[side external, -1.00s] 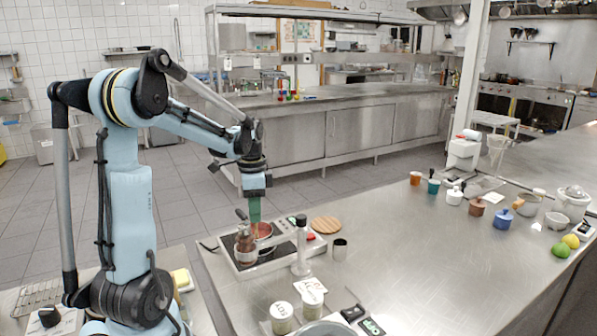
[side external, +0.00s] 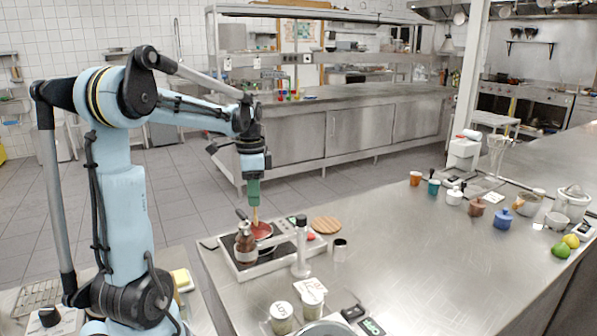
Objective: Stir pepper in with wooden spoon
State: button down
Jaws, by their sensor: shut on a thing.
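My gripper (side external: 254,200) points straight down above the hob and is shut on the wooden spoon (side external: 255,216). The spoon's pale shaft stands roughly upright, and its lower end reaches into a small pan (side external: 263,231) with red contents on the hob (side external: 284,250). The spoon's tip is hidden in the pan. A tall pepper mill with a dark top (side external: 301,250) stands at the hob's front right edge. I cannot make out pepper in the pan.
A round wooden board (side external: 326,224) and a metal cup (side external: 340,250) stand right of the hob. Two lidded jars (side external: 281,316) and a scale (side external: 362,318) are in front. Small pots, a mortar and fruit are at the far right; the middle counter is clear.

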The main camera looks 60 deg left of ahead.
dwell(0.5)
jog(key=shift+r, duration=1.05)
